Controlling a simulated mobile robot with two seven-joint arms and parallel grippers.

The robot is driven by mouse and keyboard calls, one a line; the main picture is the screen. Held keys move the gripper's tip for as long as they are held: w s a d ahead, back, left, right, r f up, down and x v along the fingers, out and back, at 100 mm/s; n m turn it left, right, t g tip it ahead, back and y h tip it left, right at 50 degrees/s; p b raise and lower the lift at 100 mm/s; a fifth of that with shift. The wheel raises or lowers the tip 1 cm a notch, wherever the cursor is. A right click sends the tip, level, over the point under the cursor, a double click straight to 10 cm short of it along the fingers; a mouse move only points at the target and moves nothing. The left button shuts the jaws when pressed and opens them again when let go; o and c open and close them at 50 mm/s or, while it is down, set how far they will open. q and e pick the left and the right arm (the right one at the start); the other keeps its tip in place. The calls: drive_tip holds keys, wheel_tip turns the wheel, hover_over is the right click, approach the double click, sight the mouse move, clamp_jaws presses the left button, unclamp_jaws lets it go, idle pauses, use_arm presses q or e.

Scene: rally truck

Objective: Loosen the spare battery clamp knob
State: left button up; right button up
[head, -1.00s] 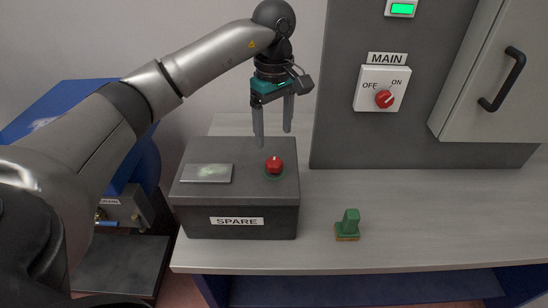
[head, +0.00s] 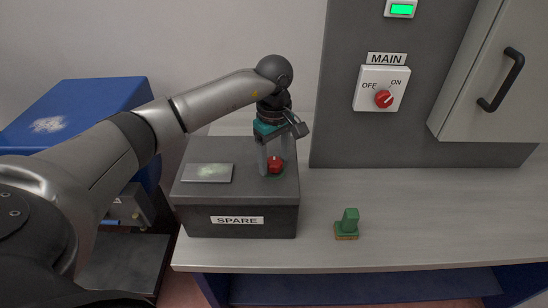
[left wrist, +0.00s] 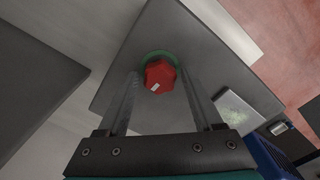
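The spare battery (head: 242,204) is a dark grey box labelled SPARE on the bench. Its red clamp knob (head: 275,164) sits on a green ring on the top, towards the right; in the left wrist view the knob (left wrist: 160,76) shows a white pointer mark. My left gripper (head: 275,172) points down over the knob, with its fingers apart on either side of it. In the left wrist view the open fingers (left wrist: 158,75) flank the knob with gaps visible, not closed on it. My right gripper is not in view.
A metal plate (head: 207,173) lies on the box's top left. A green block-like piece (head: 348,222) stands on the bench to the right. The MAIN switch (head: 382,88) is on the panel behind, its knob turned towards ON. The bench's right side is clear.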

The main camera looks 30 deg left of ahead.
use_arm(q)
clamp_jaws()
idle(0.3)
drive_tip(key=n, duration=0.4)
drive_tip(key=shift+n+b, duration=0.3)
drive_tip(key=n, duration=0.4)
drive_tip(key=shift+n, duration=0.3)
drive_tip(key=n, duration=0.5)
drive_tip(key=shift+n+p, duration=0.3)
drive_tip(key=shift+n, duration=1.8)
drive_tip(key=shift+s+f, duration=0.1)
